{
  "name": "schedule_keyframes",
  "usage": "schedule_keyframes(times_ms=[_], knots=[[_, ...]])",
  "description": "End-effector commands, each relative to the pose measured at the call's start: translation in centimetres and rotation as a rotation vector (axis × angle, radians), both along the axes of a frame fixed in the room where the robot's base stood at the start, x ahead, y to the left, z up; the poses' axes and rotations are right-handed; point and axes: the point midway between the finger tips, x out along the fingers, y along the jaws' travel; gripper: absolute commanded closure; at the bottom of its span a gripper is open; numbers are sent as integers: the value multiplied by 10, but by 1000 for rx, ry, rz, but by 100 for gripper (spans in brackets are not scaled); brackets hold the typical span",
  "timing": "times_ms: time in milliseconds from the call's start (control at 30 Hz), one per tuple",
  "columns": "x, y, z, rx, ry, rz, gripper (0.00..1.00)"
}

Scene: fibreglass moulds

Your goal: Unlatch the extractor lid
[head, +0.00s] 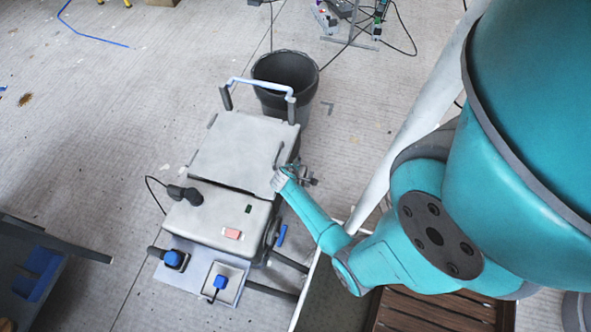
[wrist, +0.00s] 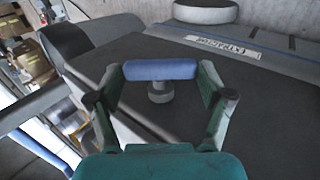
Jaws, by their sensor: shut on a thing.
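The extractor is a grey box (head: 215,222) on the floor, with its pale lid (head: 240,145) lying flat on the rear part. In the wrist view, its dark side (wrist: 255,100) carries an upside-down label (wrist: 222,46). My gripper (head: 298,174) is at the right side of the extractor, beside the lid's edge. In the wrist view, its two fingers are on either end of a blue latch bar (wrist: 160,70), shut on it. A grey round stem (wrist: 160,92) shows below the bar. In the head view my gripper hides this latch.
A dark bin (head: 285,72) stands behind the extractor. A pale blue push handle (head: 262,84) rises at its back. A slatted wooden surface (head: 425,315) is at bottom right. A dark cart (head: 35,270) is at left. Floor left of the extractor is mostly clear.

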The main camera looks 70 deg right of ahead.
Motion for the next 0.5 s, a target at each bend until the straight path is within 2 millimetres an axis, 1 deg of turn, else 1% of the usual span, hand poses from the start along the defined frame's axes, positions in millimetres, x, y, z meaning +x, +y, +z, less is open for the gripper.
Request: schedule_keyframes(times_ms=[133, 167, 200, 233, 500], knots=[[-1, 0, -1, 2, 1, -2, 56], [-1, 0, -1, 2, 1, -2, 14], [-1, 0, -1, 2, 1, -2, 4], [-1, 0, 0, 2, 0, -1, 0], [0, 0, 0, 1, 1, -1, 0]])
